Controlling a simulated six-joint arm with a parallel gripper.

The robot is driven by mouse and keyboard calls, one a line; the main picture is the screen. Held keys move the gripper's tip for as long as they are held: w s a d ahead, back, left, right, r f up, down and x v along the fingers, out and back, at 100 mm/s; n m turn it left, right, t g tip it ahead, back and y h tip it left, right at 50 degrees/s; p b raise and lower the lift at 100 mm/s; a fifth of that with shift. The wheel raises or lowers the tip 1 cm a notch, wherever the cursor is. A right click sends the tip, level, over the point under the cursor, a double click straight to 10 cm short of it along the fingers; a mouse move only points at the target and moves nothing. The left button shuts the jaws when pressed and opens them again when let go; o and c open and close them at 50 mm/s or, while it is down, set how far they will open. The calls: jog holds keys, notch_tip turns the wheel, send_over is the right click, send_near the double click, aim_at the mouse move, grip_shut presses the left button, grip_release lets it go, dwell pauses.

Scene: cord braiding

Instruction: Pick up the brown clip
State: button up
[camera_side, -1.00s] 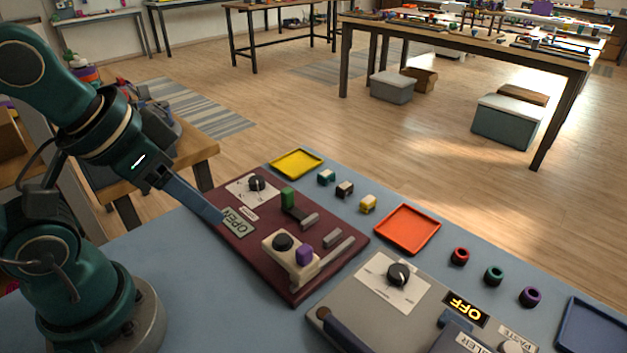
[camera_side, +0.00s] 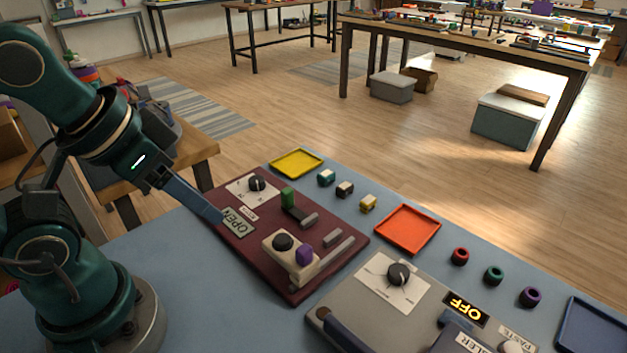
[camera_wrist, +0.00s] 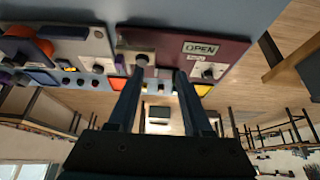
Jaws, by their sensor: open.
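The brown clip (camera_side: 345,189) is a small dark block with a pale part. It sits on the blue-grey table in a row between a teal clip (camera_side: 326,177) and a yellow clip (camera_side: 368,203). My gripper (camera_side: 219,216) is at the near left of it, above the maroon board's left edge, well apart from it. In the wrist view my gripper (camera_wrist: 158,76) shows two parted fingers with nothing between them. Tiny clips show beyond the fingertips there, too small to tell their colours surely.
The maroon board (camera_side: 262,228) carries a knob, an OPEN sign, a green block and a cream fixture. A yellow tray (camera_side: 296,163) and an orange tray (camera_side: 407,229) flank the clip row. Red, green and purple rings and a grey machine (camera_side: 372,318) stand to the right.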

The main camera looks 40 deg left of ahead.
jog(key=shift+o, duration=0.3)
jog(key=shift+o, duration=0.9)
jog(key=w+r+t, duration=0.2)
jog(key=w+r, duration=0.3)
jog(key=w, duration=0.3)
send_over(344, 185)
jog(key=s, duration=0.3)
notch_tip(344, 185, down, 11)
jog(key=shift+g, duration=0.8)
notch_tip(344, 185, down, 5)
jog(key=shift+r, duration=0.1)
jog(key=shift+x, duration=2.55)
